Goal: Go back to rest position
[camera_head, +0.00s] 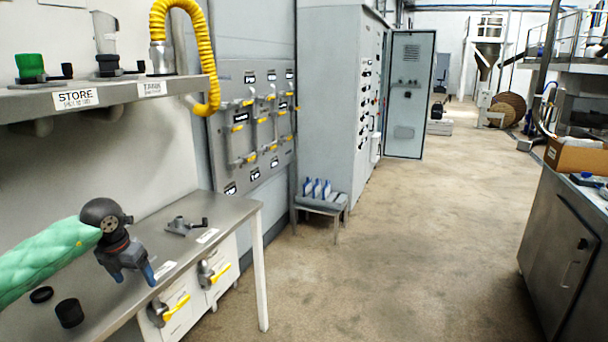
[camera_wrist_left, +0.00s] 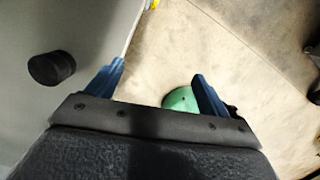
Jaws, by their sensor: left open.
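My left gripper (camera_head: 133,276) is open and empty, above the front edge of the steel worktable (camera_head: 222,212) at the left of the head view. Its arm, in a green padded sleeve, reaches in from the left edge. In the left wrist view its two blue fingers (camera_wrist_left: 157,76) are spread apart with nothing held between them. The floor and the table edge show beyond. My right gripper is not in view.
A black cylinder (camera_head: 69,313), a black ring (camera_head: 41,294) and a grey fitting (camera_head: 184,226) lie on the worktable. A shelf (camera_head: 110,95) with a yellow hose (camera_head: 208,60) hangs above. Open floor (camera_head: 400,240) lies to the right, before a steel cabinet (camera_head: 560,250).

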